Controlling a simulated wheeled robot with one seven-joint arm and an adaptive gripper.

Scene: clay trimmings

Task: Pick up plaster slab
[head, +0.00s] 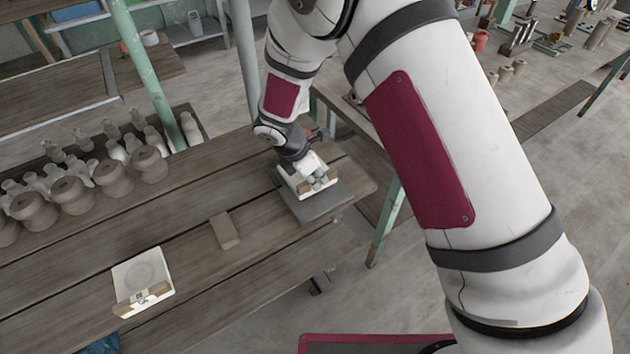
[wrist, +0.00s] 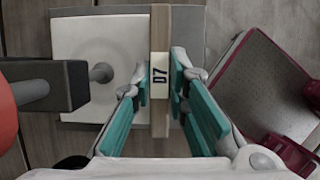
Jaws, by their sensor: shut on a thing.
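A white plaster slab (head: 298,186) with a wooden strip along one edge is at the right end of the plank table, over a dark grey board (head: 318,208). In the wrist view the slab (wrist: 95,40) lies left of its strip, which carries a "D7" label. My gripper (wrist: 160,82) is shut on this strip, one teal finger pad on each side. It also shows from above in the head view (head: 318,178), partly covering the slab. I cannot tell whether the slab touches the board. A second white slab (head: 141,266) with a labelled wooden strip lies at the front left.
A small brown block (head: 225,231) lies on the plank table (head: 190,200) between the two slabs. Several clay pots (head: 113,177) and pale bottles stand at the left. A green post (head: 145,70) rises behind them. The planks around the block are clear.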

